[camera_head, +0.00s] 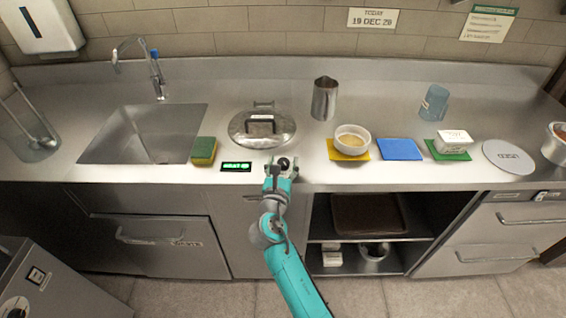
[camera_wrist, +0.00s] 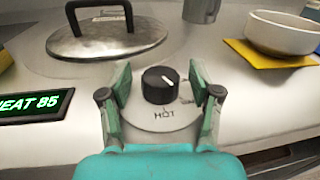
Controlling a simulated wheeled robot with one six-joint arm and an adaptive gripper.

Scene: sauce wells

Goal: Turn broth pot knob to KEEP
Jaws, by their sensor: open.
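The black knob (camera_wrist: 158,86) sits on a round pale dial plate (camera_wrist: 163,122) on the counter. Its white pointer line points up and to the right in the wrist view. The plate reads HOT near its lower edge; marks at its right are partly hidden by a finger. My gripper (camera_wrist: 159,88) is open, with a green finger on each side of the knob and gaps showing. In the head view my gripper (camera_head: 281,169) is at the knob (camera_head: 284,162). The lidded broth pot (camera_head: 262,130) is behind it. A green display (camera_wrist: 36,105) reads HEAT 85.
A yellow-green sponge (camera_head: 204,150) and the sink (camera_head: 143,133) are to the left. A white bowl (camera_head: 352,140) on a yellow mat (camera_head: 336,154) and a metal pitcher (camera_head: 325,98) are to the right. The counter's front edge is close.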

